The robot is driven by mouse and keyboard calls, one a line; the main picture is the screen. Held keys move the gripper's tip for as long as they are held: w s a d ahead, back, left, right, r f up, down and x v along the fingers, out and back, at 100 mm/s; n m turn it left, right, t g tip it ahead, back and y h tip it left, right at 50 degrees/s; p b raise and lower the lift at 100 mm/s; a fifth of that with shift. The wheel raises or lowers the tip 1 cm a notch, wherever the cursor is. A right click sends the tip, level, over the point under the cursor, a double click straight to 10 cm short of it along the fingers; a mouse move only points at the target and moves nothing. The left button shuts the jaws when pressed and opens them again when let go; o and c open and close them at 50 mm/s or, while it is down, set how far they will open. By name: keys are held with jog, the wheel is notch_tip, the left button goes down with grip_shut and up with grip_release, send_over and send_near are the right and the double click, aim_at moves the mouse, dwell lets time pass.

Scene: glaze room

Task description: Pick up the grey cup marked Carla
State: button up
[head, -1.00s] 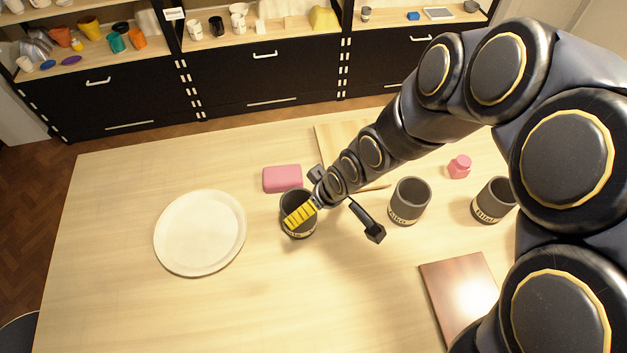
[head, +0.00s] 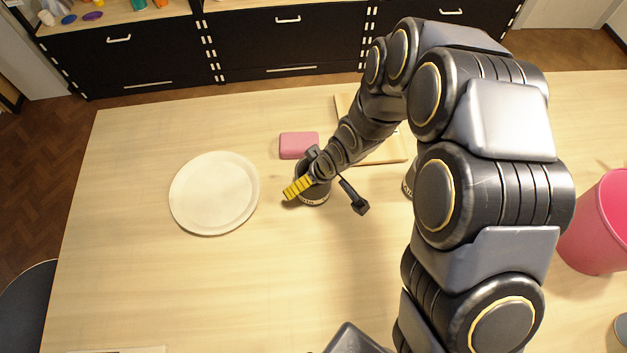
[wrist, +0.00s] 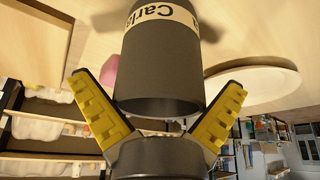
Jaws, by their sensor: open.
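The grey cup marked Carla (wrist: 158,62) fills the middle of the wrist view, its pale name band near the top of that picture. In the head view the cup (head: 313,196) stands on the table, partly covered by my gripper. My gripper (head: 324,198) is open; its yellow-padded fingers are spread to either side of the cup in the wrist view (wrist: 160,88). I see a gap between each pad and the cup wall there, and the cup is not gripped.
A white plate (head: 214,193) lies left of the cup. A pink block (head: 299,145) is just behind it, beside a wooden board (head: 393,153). Another grey cup (head: 408,184) is mostly hidden by my arm. A pink bin (head: 598,225) is at right.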

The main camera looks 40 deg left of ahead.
jog(key=c, duration=0.8)
jog(key=shift+c, duration=0.4)
jog(key=shift+r, duration=0.15)
